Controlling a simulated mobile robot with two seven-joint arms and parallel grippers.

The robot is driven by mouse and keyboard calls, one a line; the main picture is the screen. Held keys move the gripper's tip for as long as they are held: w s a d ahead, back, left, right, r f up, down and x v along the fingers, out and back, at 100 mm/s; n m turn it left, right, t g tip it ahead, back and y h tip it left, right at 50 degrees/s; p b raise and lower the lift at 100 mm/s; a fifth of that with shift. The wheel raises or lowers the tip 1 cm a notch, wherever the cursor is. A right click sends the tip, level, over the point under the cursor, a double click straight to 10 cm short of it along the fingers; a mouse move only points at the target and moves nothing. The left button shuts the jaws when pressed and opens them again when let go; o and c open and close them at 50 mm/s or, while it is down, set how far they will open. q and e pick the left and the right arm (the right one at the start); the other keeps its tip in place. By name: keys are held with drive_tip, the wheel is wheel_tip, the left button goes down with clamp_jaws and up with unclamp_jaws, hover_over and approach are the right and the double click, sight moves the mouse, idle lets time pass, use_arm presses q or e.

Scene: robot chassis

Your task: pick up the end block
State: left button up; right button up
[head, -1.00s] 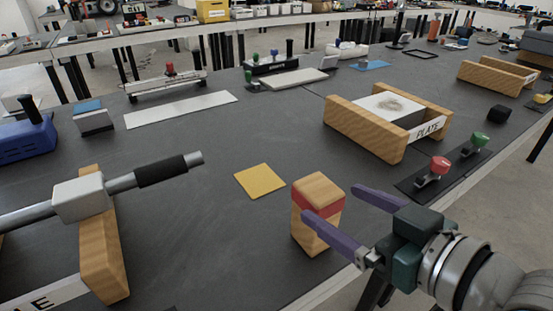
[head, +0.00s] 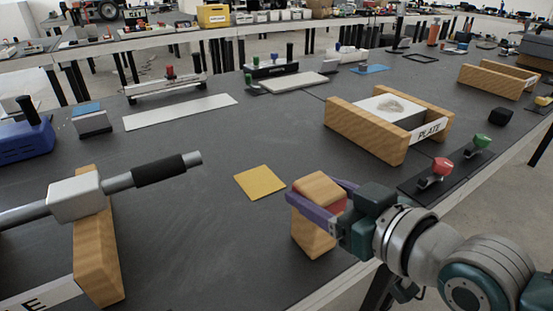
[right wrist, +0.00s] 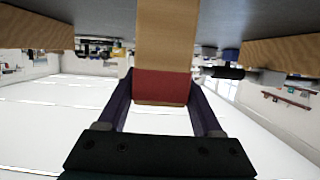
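The end block (head: 312,238) is an upright wooden block with a red band, standing on the dark table near its front edge. My right gripper (head: 316,197) reaches in from the right with its purple fingers on two opposite sides of the block, level with the red band. In the right wrist view the end block (right wrist: 162,85) fills the space between the fingers of the right gripper (right wrist: 161,92), with no clear gap on either side. The block's base looks to be on the table. My left gripper is not in view.
A yellow square (head: 260,181) lies just behind the block. Left stands a wooden support (head: 98,255) carrying a metal rod with a black sleeve (head: 160,171). Behind right is a wooden cradle (head: 366,135) labelled PLATE. Red and green knobs (head: 441,167) sit at the right edge.

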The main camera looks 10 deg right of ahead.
clamp_jaws()
idle(0.3)
drive_tip(key=shift+r, duration=0.15)
